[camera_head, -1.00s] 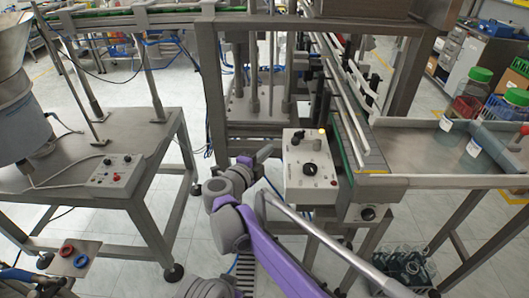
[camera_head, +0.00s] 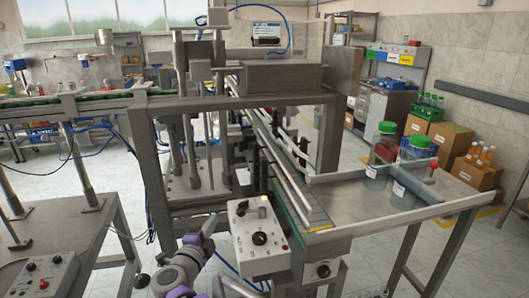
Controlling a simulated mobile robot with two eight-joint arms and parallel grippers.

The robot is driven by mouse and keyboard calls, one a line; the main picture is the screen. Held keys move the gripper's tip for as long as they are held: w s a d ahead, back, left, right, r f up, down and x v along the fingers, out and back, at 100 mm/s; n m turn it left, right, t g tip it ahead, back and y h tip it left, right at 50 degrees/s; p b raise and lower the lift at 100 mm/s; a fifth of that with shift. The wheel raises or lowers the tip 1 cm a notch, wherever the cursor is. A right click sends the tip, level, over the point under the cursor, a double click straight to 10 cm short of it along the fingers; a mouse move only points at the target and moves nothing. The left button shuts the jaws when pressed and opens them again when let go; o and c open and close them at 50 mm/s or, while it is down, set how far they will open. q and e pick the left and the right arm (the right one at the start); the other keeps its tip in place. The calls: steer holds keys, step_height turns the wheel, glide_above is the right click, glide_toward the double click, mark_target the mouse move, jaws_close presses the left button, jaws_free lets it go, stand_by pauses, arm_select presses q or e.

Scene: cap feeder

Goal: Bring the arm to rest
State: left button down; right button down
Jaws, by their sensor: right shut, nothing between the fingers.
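My right arm, grey and purple, rises from the bottom edge left of centre. Its right gripper (camera_head: 208,226) points up and away, just left of the white control box, and is shut with nothing held. The gap between it and the box cannot be judged well. My left gripper is not in view.
The white control box (camera_head: 258,238) with a black knob stands by the conveyor (camera_head: 290,185). A metal table (camera_head: 345,205) on the right carries two green-capped jars (camera_head: 382,155). Another metal table (camera_head: 75,235) with a button panel (camera_head: 40,275) is left. Floor shows between them.

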steer(key=s+d+r+n+y+p, duration=0.3)
steer(key=d+r+n+y, duration=0.4)
steer(key=d+r+n, duration=0.4)
steer(key=s+d+f+n+g+h+p, duration=0.2)
steer(key=s+d+f+g, duration=0.4)
steer(key=s+d+f, duration=0.4)
steer(key=s+d+f+n+g+h+p, duration=0.2)
steer(key=s+d+f, duration=0.9)
steer(key=s+d, duration=0.6)
steer(key=s+n+g+h, duration=0.1)
steer(key=s+n+g, duration=0.1)
steer(key=g, duration=0.1)
steer(key=shift+s+g+h, duration=0.15)
steer(key=shift+g+h, duration=0.15)
steer(key=shift+g, duration=0.1)
